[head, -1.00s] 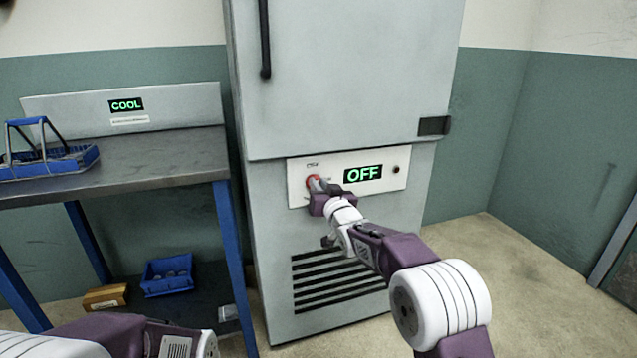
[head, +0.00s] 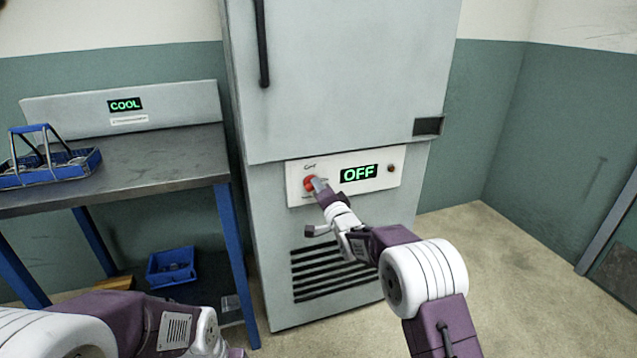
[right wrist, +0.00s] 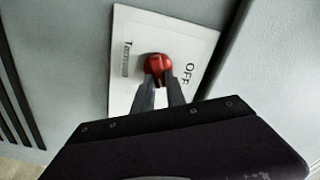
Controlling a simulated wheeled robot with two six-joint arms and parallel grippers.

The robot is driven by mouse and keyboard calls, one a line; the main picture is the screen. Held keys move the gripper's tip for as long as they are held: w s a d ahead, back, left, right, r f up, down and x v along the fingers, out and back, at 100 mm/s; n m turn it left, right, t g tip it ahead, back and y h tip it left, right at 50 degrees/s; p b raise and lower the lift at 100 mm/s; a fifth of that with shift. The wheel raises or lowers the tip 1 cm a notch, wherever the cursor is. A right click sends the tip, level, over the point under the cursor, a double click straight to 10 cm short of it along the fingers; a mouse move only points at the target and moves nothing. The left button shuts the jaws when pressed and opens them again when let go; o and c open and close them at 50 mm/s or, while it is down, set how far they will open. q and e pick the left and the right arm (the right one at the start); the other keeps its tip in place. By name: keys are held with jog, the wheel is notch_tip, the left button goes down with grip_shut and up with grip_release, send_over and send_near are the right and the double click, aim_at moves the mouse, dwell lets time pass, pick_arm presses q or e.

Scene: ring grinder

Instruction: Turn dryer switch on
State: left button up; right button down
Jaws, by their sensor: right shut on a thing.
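The dryer (head: 345,80) is a tall grey cabinet with a white control panel (head: 295,190) below its door. The panel's display (head: 359,174) reads OFF in green. A red switch knob (head: 309,184) sits at the panel's left. My right gripper (head: 318,185) is at the knob, and its fingers partly cover it. In the right wrist view the two fingers are closed on the red knob (right wrist: 157,63), one on each side. My left arm shows at the lower left of the head view; its gripper's fingertips are not clearly visible.
A metal table (head: 120,165) with blue legs stands left of the dryer. A blue bin (head: 171,267) sits on the lower shelf. The floor right of the dryer is clear.

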jog(key=m, duration=0.1)
jog(key=m+p, duration=0.1)
jog(key=m, duration=0.1)
jog(key=m+p, duration=0.1)
jog(key=m, duration=0.1)
jog(key=shift+d+f, duration=0.1)
jog(key=shift+f, duration=0.15)
jog(key=shift+m, duration=0.3)
jog(key=c, duration=1.4)
grip_release()
jog(key=shift+o, duration=0.2)
jog(key=shift+s, duration=0.1)
jog(key=b+v, duration=0.2)
jog(key=v, duration=0.7)
